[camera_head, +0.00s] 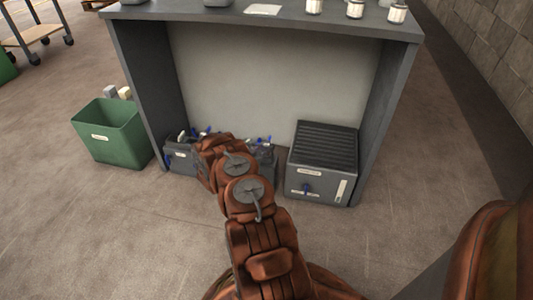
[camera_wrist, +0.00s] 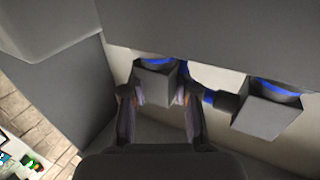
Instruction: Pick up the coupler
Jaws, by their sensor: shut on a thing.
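In the wrist view my gripper (camera_wrist: 159,98) has its two fingers on either side of a grey block-shaped piece with a blue band (camera_wrist: 155,83), which looks like the coupler, and is shut on it. The piece is close to a dark grey housing (camera_wrist: 220,45) above it; I cannot tell whether they are joined. A similar grey piece with a blue band (camera_wrist: 266,112) is to the right, outside the fingers. In the head view my arm reaches to the dark units (camera_head: 181,158) under the bench, and it hides the fingers and the held piece.
The grey bench (camera_head: 270,22) stands over the units, with its side panels left and right. A ribbed dark box (camera_head: 322,160) is right of my arm. A green bin (camera_head: 108,140) is left of the bench. The floor in front is clear.

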